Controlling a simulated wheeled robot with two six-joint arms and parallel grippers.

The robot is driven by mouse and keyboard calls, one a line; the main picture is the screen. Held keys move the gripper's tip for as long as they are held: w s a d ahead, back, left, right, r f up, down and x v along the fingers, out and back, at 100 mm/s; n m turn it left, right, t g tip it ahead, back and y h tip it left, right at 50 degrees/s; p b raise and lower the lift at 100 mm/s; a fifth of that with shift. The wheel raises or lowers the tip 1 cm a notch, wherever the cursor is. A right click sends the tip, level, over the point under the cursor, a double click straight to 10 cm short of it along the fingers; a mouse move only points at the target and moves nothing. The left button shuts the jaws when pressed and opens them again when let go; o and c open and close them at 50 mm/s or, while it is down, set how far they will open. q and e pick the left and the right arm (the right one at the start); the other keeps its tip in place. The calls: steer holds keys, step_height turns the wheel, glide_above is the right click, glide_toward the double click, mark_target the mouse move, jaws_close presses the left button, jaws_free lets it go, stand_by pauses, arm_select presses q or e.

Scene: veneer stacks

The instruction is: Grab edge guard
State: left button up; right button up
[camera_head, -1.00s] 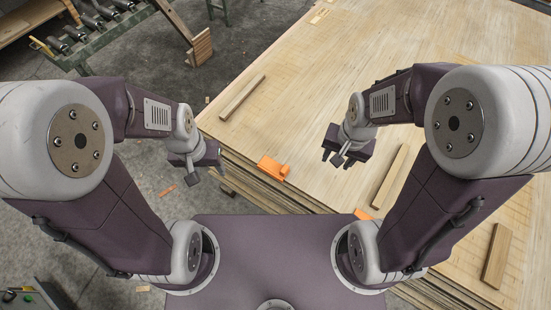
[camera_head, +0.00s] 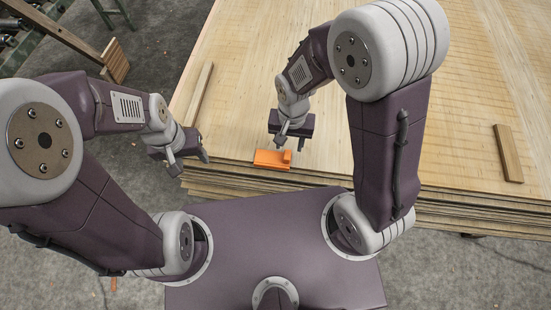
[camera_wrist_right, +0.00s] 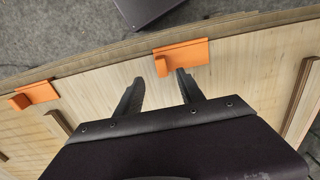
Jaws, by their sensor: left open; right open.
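An orange edge guard (camera_head: 270,160) sits on the near edge of the veneer stack (camera_head: 420,130). My right gripper (camera_head: 292,143) is open above the stack, close to this guard's right part. In the right wrist view the guard (camera_wrist_right: 186,56) lies just beyond the open fingertips (camera_wrist_right: 160,80), its raised tab near the gap; I cannot tell whether they touch. A second orange guard (camera_wrist_right: 36,94) sits on the same edge at the left of that view.
Wooden strips lie on the stack, one at the left (camera_head: 198,93) and one at the right (camera_head: 508,153). Grey floor (camera_head: 80,155) is open left of the stack. A green-framed stand with a wooden beam (camera_head: 55,35) is at the far left.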

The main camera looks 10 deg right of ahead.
mark_target(287, 154)
steer(key=shift+a+f, duration=0.1)
steer(key=shift+f, duration=0.1)
step_height(287, 154, down, 3)
steer(key=shift+w+a+r+b, duration=0.1)
steer(key=shift+a+b, duration=0.05)
steer(key=shift+b, duration=0.5)
steer(key=shift+f, duration=0.45)
steer(key=f, duration=0.1)
steer(key=f+b, duration=0.1)
steer(key=f, duration=0.1)
steer(key=f+b, duration=0.1)
steer(key=shift+w+d+f, duration=0.15)
steer(key=shift+w+d, duration=0.05)
steer(key=shift+w, duration=0.05)
steer(key=shift+w+f, duration=0.1)
steer(key=shift+f, duration=0.25)
steer(key=shift+c, duration=0.6)
jaws_close()
